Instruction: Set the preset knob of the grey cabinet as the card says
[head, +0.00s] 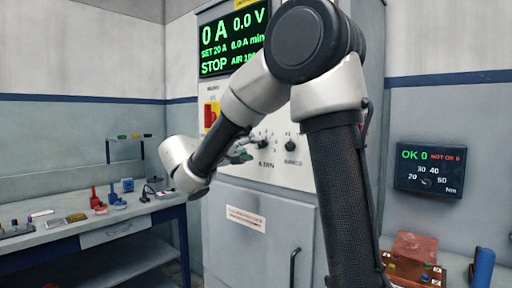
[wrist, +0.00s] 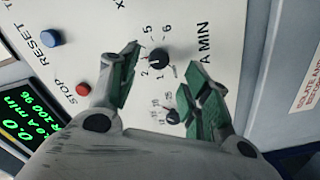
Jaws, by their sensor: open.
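The grey cabinet (head: 215,180) stands in the middle of the head view with a pale knob panel. My gripper (head: 245,151) is in front of that panel. In the wrist view my gripper (wrist: 164,57) is open, its green-padded fingers on either side of a black knob (wrist: 158,58) with a printed number scale. I cannot tell whether they touch it. A second black knob (wrist: 172,116) with a scale in tens and fives lies lower between the fingers. "A MIN" is printed beside the upper knob. Which knob is the preset is not readable. I cannot make out the card.
A blue button (wrist: 51,38) and a red stop button (wrist: 83,89) are on the panel. The cabinet display (head: 233,40) reads 0 A, 0.0 V, STOP. A workbench (head: 75,228) with small tools is at left. A torque display (head: 430,170) hangs at right.

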